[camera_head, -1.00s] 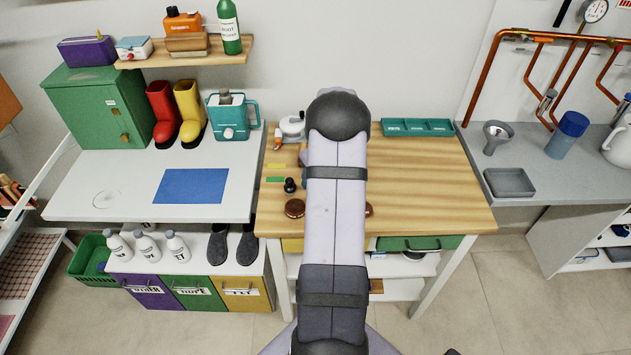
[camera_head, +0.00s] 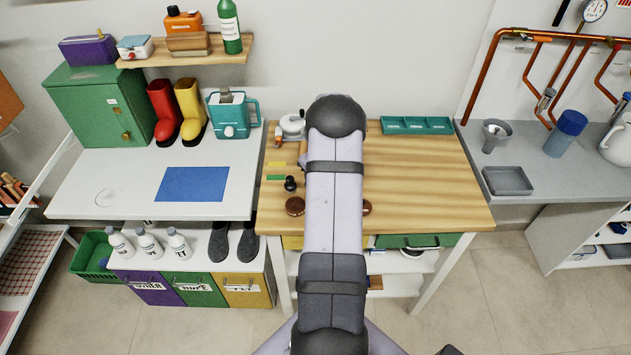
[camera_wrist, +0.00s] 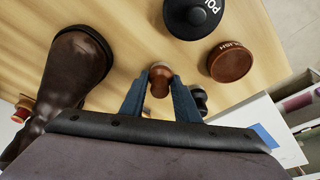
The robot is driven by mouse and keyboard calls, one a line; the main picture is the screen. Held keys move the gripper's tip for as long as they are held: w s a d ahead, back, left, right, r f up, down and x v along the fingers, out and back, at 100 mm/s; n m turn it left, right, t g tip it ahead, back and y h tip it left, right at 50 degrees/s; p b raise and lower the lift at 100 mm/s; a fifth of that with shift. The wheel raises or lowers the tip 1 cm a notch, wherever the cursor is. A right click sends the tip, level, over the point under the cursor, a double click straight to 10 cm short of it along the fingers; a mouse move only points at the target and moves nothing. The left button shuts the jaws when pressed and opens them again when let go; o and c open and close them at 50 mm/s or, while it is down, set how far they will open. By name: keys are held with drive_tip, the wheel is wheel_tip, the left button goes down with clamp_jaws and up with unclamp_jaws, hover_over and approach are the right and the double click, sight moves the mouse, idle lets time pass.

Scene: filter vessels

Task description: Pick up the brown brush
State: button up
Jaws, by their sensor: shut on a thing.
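The brown brush (camera_wrist: 159,76) shows in the wrist view as a small brown piece with a rounded, paler end. It sits between the two blue-grey fingers of my gripper (camera_wrist: 160,88), which is shut on it. Its lower part is hidden by the gripper body. In the head view my arm covers the gripper and the brush. I cannot tell whether the brush touches the table.
A brown leather boot (camera_wrist: 75,65) stands left of the fingers. A black polish tin (camera_wrist: 190,20) and a brown polish tin (camera_wrist: 231,62) lie beyond. A dark knobbed thing (camera_wrist: 199,98) is beside the right finger. The wooden table (camera_head: 430,180) is clear at right.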

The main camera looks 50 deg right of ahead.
wheel_tip(320, 180, up, 10)
drive_tip(key=b, duration=0.3)
drive_tip(key=o, duration=0.5)
drive_tip(key=c, duration=0.4)
